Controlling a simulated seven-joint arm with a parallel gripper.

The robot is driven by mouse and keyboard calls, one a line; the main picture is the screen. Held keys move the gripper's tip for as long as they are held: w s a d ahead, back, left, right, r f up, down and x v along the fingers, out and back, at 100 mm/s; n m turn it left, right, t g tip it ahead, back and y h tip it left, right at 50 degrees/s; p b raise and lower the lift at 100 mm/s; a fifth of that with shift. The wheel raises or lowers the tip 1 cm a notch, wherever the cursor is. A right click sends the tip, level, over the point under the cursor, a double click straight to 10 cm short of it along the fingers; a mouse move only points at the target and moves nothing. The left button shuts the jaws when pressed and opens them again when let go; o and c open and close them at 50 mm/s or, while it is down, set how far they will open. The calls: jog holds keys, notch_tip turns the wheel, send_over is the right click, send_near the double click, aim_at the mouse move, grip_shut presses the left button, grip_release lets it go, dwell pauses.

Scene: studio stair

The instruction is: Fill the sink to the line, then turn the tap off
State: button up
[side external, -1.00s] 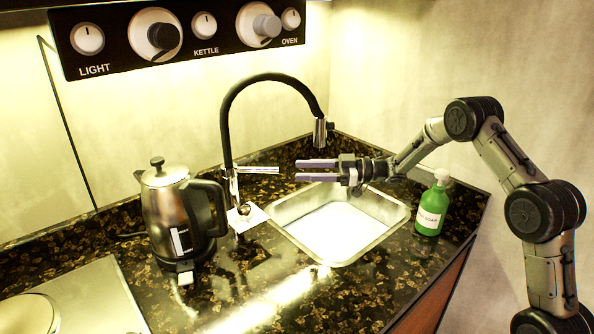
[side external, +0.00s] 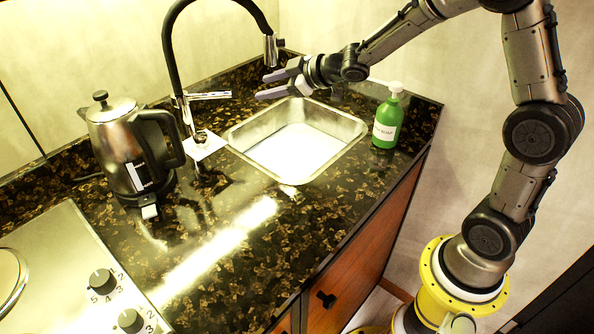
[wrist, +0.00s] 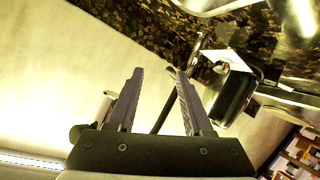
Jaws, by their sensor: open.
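The steel sink (side external: 256,128) is set in the dark counter. Its floor area looks bright white (side external: 297,148); I cannot tell the water level or see a fill line. The tap (side external: 169,45) has a tall black arched neck, a steel spout head (side external: 270,48) and a steel lever (side external: 208,96) pointing right. No stream shows under the spout. My gripper (side external: 262,87) is open and empty near the sink's far rim, fingers pointing left, a little right of the lever's end. In the wrist view, nothing clear lies between its fingers (wrist: 159,73); the tap's white base plate (wrist: 222,60) shows beyond.
A steel kettle (side external: 118,150) with a black handle stands left of the tap. A green soap bottle (side external: 387,118) stands right of the sink. A hob (side external: 60,265) with knobs is at lower left. The counter (side external: 300,225) in front of the sink is clear.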

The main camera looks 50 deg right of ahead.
jog(key=s+d+r+m+g+h, duration=0.1)
jog(key=s+d+r+m+h, duration=0.15)
jog(key=s, duration=0.45)
jog(key=s+d+r+m+g+h, duration=0.1)
jog(key=s+r+m+h, duration=0.15)
jog(key=s, duration=0.55)
jog(key=s+a+f+m+g+y, duration=0.1)
jog(key=s+a+g, duration=0.1)
jog(key=s, duration=0.9)
jog(key=s+a+f+m+g+y, duration=0.1)
jog(key=s+a+f+g, duration=0.1)
jog(key=s, duration=0.8)
jog(key=shift+s+a+g, duration=0.4)
jog(key=shift+a, duration=0.3)
